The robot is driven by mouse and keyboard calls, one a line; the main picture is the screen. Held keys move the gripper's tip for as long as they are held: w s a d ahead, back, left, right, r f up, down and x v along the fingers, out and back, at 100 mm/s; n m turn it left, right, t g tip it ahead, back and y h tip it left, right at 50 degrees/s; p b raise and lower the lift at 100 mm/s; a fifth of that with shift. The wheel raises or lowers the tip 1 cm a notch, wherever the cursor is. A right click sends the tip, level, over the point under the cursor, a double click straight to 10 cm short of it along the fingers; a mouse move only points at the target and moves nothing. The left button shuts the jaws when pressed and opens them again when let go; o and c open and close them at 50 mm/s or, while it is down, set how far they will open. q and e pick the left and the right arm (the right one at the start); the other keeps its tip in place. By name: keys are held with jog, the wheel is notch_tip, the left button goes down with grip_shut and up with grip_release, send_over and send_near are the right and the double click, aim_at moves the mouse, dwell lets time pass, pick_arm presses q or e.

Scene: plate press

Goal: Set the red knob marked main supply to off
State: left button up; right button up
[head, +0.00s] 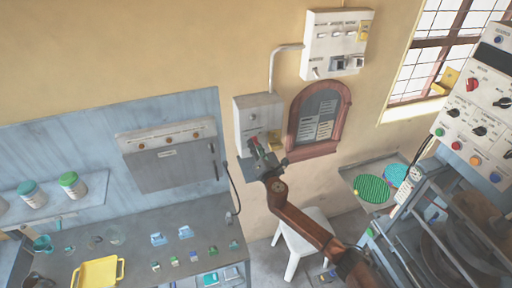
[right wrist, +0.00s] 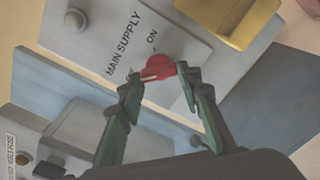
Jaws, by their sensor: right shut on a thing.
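The red main supply knob (right wrist: 158,66) is on a grey panel (right wrist: 107,27) lettered "MAIN SUPPLY", with "ON" beside the knob. A white line on the knob points left in the right wrist view, away from "ON". Any "OFF" lettering is not readable. My right gripper (right wrist: 156,79) is shut on the knob, one green finger on each side. In the head view the right gripper (head: 257,146) is at the grey wall box (head: 257,110), and mostly covers the knob. My left gripper is not in view.
A yellow part (right wrist: 229,18) juts out beside the knob. An arched notice board (head: 310,116) is right of the box, with a switch panel (head: 335,42) above. A grey cabinet (head: 167,150) is to the left. A white stool (head: 303,229) stands below my right arm.

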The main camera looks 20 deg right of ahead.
jog(key=shift+f, duration=0.1)
jog(key=o, duration=1.2)
jog(key=shift+c, duration=0.2)
jog(key=shift+s, duration=0.1)
jog(key=s, duration=1.1)
jog(key=shift+s+d, duration=0.25)
jog(key=shift+s, duration=0.15)
